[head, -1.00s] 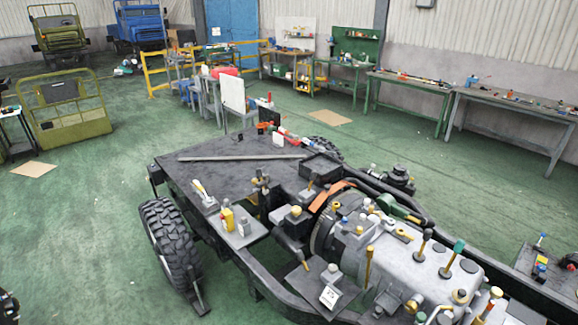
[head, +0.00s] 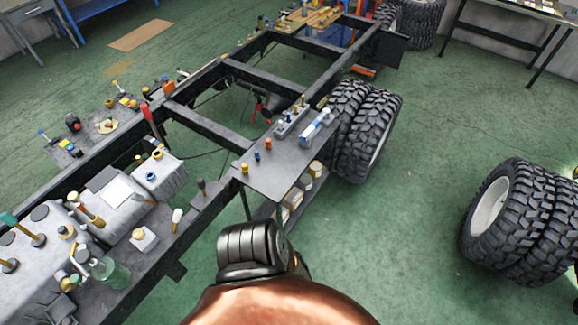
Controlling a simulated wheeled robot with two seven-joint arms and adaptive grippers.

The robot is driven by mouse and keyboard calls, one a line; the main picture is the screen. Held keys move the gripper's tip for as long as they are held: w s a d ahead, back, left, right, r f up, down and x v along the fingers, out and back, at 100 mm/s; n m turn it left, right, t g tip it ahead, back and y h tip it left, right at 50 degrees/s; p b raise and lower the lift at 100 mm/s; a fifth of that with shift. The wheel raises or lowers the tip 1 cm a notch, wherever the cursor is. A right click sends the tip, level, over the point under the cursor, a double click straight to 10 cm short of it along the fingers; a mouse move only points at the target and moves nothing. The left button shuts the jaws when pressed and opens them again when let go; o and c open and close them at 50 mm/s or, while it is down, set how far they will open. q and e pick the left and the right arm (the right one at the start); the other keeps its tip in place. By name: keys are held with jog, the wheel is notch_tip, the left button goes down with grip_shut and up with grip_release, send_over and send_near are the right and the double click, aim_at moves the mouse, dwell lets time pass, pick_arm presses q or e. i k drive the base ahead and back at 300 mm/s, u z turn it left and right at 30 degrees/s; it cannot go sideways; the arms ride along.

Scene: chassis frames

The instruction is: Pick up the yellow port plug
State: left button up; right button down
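A small yellow plug (head: 244,168) stands on the grey side plate (head: 275,178) fixed to the chassis frame, near the plate's left corner. It looks like the yellow port plug, but it is too small to be sure. A dark blue plug (head: 257,156) and an orange plug (head: 268,144) stand in a row beside it. Neither gripper shows clearly. A copper-coloured and dark part of my own body fills the bottom middle, below the plate.
The black chassis frame (head: 205,131) runs from lower left to the far top. Double tyres (head: 362,125) stand beyond the plate, and more tyres (head: 515,220) stand at right. A holder with small pins (head: 291,122) and a blue-white item (head: 317,128) share the plate. Green floor between is clear.

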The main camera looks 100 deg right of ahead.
aim_at(244, 169)
jog(key=z, duration=2.65)
jog(key=i, duration=0.3)
jog(key=u, duration=0.2)
